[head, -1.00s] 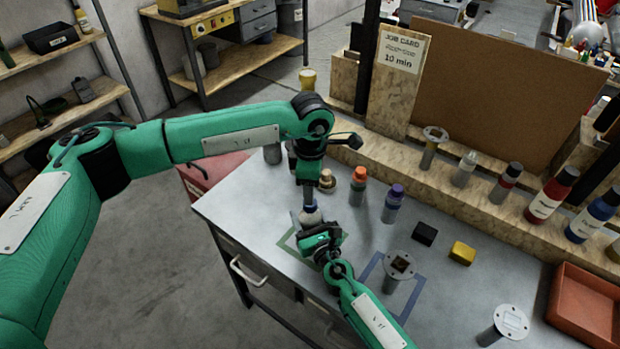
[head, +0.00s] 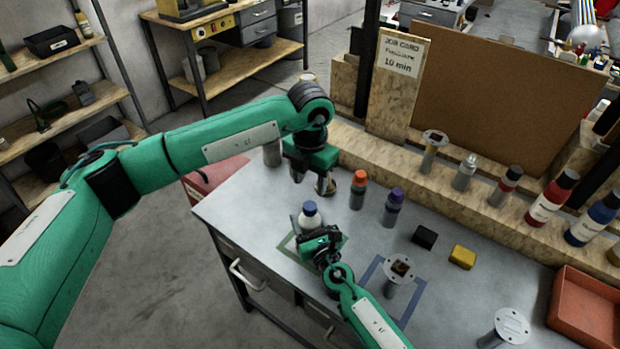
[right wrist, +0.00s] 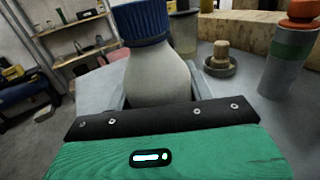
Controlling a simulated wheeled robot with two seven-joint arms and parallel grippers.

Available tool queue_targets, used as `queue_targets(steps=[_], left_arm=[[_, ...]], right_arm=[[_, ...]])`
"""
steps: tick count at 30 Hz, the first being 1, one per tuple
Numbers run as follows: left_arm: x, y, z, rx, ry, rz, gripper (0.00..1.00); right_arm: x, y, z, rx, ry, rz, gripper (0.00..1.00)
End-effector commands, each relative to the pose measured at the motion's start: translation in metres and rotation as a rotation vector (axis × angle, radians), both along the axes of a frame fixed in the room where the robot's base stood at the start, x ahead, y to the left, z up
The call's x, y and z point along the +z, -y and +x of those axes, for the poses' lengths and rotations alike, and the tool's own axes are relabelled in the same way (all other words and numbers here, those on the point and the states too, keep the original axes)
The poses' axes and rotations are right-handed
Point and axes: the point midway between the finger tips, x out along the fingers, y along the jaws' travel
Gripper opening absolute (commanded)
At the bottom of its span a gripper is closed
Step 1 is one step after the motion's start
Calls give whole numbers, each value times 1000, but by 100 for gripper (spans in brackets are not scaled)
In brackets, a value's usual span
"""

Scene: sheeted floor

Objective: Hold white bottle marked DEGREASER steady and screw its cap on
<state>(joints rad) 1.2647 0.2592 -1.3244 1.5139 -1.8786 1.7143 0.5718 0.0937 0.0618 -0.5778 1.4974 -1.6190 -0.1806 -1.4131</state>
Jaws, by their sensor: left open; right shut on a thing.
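The white bottle (head: 309,220) stands upright on the bench inside a green taped outline, with a blue cap (head: 309,208) on its top. In the right wrist view the pale bottle body (right wrist: 158,78) and its ribbed blue cap (right wrist: 140,22) fill the upper middle; the cap's top is cut off. No label text is readable. My right gripper (head: 318,240) is shut on the bottle's body from the near side. My left gripper (head: 311,181) is open and empty, above and behind the cap, apart from it.
An orange-capped bottle (head: 358,190) and a purple-capped bottle (head: 392,206) stand right of the left gripper. A black block (head: 424,236), a yellow block (head: 462,256) and a flanged post (head: 398,272) stand further right. A red-orange bin (head: 590,310) is at the right edge.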

Motion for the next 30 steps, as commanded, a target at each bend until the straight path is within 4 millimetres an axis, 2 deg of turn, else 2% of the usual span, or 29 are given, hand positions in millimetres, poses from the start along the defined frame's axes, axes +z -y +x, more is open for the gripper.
queue_targets(steps=[8, 21, 30], left_arm=[[-4, 0, 0, -3, -1, 0, 48], [-64, 0, -1, -3, -4, 0, 48], [-81, 0, 0, -4, -1, 1, 48]], right_arm=[[0, 0, 0, 0, 0, 0, 0], [0, 0, 0, 0, 0, 0, 0], [0, 0, 0, 0, 0, 0, 0]])
